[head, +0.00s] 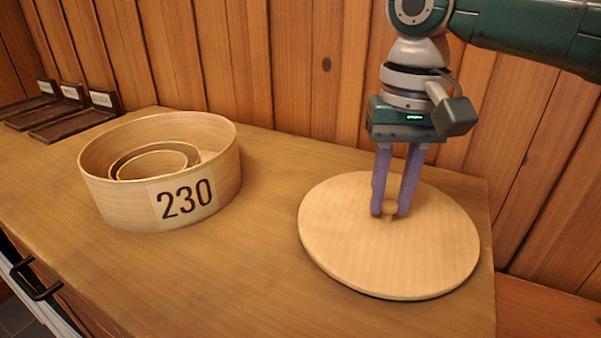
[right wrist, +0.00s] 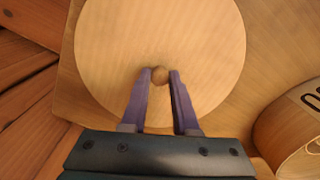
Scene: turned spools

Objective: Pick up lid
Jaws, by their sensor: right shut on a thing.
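The lid (head: 340,235) is a round, flat disc of pale wood with a small knob at its middle. It lies on or just above the right end of the wooden bench; I cannot tell if it touches. My right gripper (head: 390,209) points down from above, its purple fingers shut on the knob. In the right wrist view the lid (right wrist: 160,35) fills the upper middle, and the gripper (right wrist: 160,76) has the knob between its fingertips. My left gripper is not in view.
A round wooden box (head: 120,200) marked 230 stands open on the bench (head: 230,270) to the left, with smaller round rims inside. Dark trays with labels (head: 75,122) sit at the far left. A plank wall (head: 300,80) rises behind. Bench between box and lid is clear.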

